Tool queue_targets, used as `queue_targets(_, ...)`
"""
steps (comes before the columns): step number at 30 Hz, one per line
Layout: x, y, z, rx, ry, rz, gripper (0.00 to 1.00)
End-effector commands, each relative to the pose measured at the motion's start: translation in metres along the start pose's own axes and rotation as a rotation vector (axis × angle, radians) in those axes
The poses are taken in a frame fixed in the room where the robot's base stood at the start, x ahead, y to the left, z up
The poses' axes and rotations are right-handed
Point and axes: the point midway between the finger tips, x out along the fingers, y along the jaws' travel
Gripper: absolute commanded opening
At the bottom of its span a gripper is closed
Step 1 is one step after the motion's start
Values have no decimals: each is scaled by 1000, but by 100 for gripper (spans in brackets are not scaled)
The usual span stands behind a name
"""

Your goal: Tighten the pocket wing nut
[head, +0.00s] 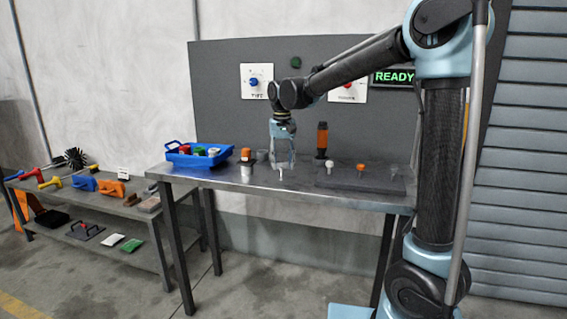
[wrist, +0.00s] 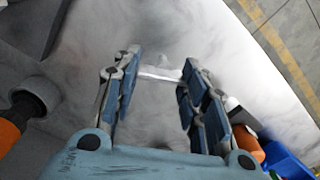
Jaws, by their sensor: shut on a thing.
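My gripper (head: 283,163) points straight down over the steel table. In the wrist view my gripper (wrist: 161,68) has its two blue fingers on either side of a small pale metal piece with wing-like ends, which looks like the wing nut (wrist: 160,75). The fingers are shut on it. In the head view, a small pale piece (head: 281,174) shows just under the fingertips at table height. The exact contact and whatever the nut sits on are hard to make out against the shiny surface.
On the steel table (head: 225,180) are a blue tray (head: 181,160) at left, an orange-topped dark piece (head: 246,162), an orange-handled tool (head: 322,138), a white-capped post (head: 329,169) and an orange knob (head: 360,167). A panel (head: 220,100) with dials stands behind. A low shelf (head: 120,206) is left.

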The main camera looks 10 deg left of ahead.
Motion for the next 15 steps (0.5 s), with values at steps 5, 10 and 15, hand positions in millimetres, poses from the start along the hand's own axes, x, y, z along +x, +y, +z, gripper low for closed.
queue_targets(5, -1, -6, 0, 150, 0, -10, 16)
queue_targets(10, -1, -6, -1, 276, 1, -11, 16)
queue_targets(15, -1, -6, -2, 369, 2, -12, 16)
